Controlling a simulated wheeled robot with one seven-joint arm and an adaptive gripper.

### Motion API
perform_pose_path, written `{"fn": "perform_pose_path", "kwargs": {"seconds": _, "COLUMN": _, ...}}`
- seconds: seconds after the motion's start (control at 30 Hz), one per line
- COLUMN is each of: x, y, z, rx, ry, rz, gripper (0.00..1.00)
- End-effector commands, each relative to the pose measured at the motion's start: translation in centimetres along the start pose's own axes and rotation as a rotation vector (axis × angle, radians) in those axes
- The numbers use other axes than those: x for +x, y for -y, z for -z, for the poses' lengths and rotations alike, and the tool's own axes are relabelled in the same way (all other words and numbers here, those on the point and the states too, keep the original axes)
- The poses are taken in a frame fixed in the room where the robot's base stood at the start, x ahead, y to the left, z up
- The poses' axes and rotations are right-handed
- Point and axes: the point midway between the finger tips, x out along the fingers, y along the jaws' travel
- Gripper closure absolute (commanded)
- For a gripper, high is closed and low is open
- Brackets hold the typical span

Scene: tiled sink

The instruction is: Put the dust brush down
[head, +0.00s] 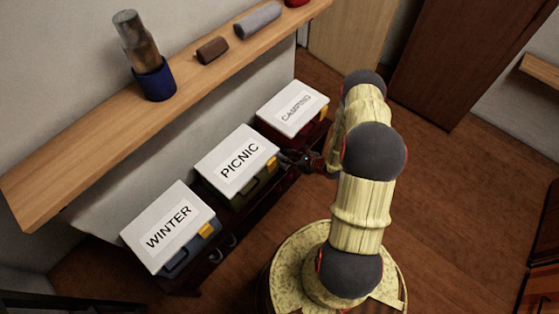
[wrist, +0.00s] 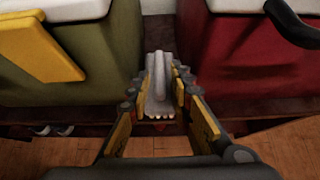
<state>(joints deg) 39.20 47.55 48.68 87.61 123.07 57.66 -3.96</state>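The dust brush, a pale grey piece with a raised ridge (wrist: 159,88), shows in the wrist view between my two fingers, its near edge uneven. My gripper (wrist: 162,82) looks shut on it, with a finger close against each side. They are in the gap between a green bin (wrist: 100,50) and a red bin (wrist: 235,55). Whether the brush touches the surface below is hard to tell. In the head view my gripper (head: 296,160) is small and dark beside the PICNIC bin (head: 237,165), and the brush cannot be made out.
The bins stand on a dark low bench (head: 240,238), with a CAMPING bin (head: 293,108) behind and a WINTER bin (head: 170,227) in front. A wooden shelf (head: 105,135) above holds a blue cup (head: 155,81) and several items. The floor (head: 460,200) at right is clear.

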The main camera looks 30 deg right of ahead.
Motion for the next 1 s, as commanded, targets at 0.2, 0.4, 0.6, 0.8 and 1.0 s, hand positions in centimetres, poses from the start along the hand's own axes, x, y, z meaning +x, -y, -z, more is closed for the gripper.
{"fn": "perform_pose_path", "kwargs": {"seconds": 0.2, "x": 2.8, "y": -0.1, "z": 0.1, "rx": 0.000, "ry": 0.000, "rz": -0.001, "gripper": 0.79}}
{"fn": "perform_pose_path", "kwargs": {"seconds": 0.4, "x": 2.8, "y": 0.0, "z": 0.0, "rx": 0.001, "ry": 0.000, "rz": 0.000, "gripper": 0.79}}
{"fn": "perform_pose_path", "kwargs": {"seconds": 0.6, "x": 2.8, "y": 0.0, "z": 0.0, "rx": 0.001, "ry": 0.000, "rz": -0.001, "gripper": 0.90}}
{"fn": "perform_pose_path", "kwargs": {"seconds": 0.8, "x": 2.8, "y": -0.1, "z": 0.0, "rx": 0.001, "ry": 0.000, "rz": -0.001, "gripper": 1.00}}
{"fn": "perform_pose_path", "kwargs": {"seconds": 1.0, "x": 2.8, "y": -0.1, "z": 0.0, "rx": 0.001, "ry": 0.000, "rz": -0.001, "gripper": 1.00}}
